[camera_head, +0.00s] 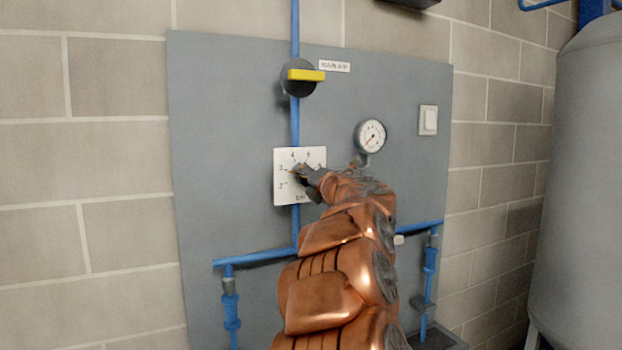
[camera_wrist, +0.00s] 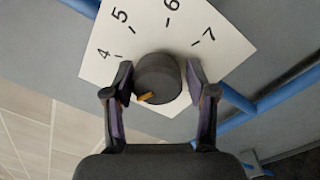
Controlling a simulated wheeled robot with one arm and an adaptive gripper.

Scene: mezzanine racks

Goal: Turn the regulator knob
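The regulator knob (camera_wrist: 157,76) is a dark round knob with an orange pointer mark at its lower left in the wrist view. It sits on a white dial plate (camera_wrist: 185,30) with numbers around it; the plate also shows in the head view (camera_head: 283,160) on the grey panel. My gripper (camera_wrist: 159,70) has one finger on each side of the knob. The left finger is very close to the knob or touching it; a narrow gap shows at the right finger. In the head view, my gripper (camera_head: 302,173) covers most of the knob.
Above the dial is a valve with a yellow handle (camera_head: 306,75). A round pressure gauge (camera_head: 370,135) and a white switch (camera_head: 428,120) are to the right. Blue pipes (camera_head: 262,256) run along the grey panel (camera_head: 225,130). A large grey tank (camera_head: 585,170) stands far right.

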